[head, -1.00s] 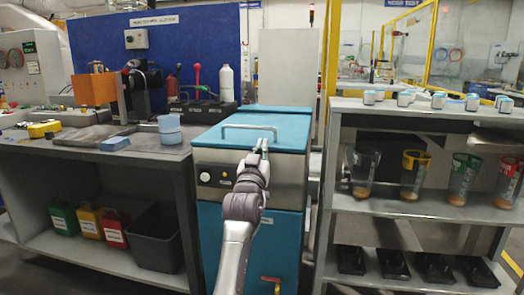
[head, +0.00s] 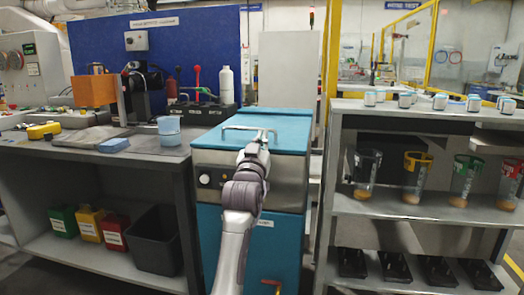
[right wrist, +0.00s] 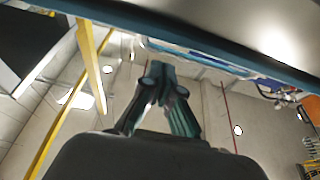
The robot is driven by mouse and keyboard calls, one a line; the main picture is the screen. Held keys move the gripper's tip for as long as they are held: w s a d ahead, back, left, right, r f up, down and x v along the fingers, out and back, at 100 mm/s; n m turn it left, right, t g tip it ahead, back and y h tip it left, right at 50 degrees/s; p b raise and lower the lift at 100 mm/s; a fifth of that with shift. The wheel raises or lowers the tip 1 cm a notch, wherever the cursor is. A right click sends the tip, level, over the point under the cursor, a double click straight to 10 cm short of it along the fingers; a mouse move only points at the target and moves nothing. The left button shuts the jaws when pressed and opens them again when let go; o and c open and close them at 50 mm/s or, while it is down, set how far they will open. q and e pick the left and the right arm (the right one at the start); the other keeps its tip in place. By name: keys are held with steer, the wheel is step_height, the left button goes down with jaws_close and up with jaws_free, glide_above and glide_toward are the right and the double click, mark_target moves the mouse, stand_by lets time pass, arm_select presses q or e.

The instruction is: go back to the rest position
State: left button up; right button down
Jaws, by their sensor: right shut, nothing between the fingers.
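My right gripper (head: 264,136) is in the middle of the head view, in front of the blue-lidded cabinet (head: 287,133). Its fingers are shut with nothing between them and point up near the lid handle (head: 249,128). I cannot tell whether the fingers touch the handle. In the right wrist view the shut fingers (right wrist: 158,72) show in the middle, below a dark blue edge and a metal face. My left gripper is not in view.
A workbench (head: 95,157) with a blue sponge (head: 114,145) and a light blue container (head: 169,130) is at left. A shelf rack (head: 415,209) with measuring cups, such as the green-marked one (head: 464,181), is at right. The cabinet stands between them.

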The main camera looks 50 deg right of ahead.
step_height(320, 180, up, 7)
steer(key=shift+s+a, duration=0.2)
steer(key=shift+a, duration=0.05)
steer(key=shift+t, duration=0.3)
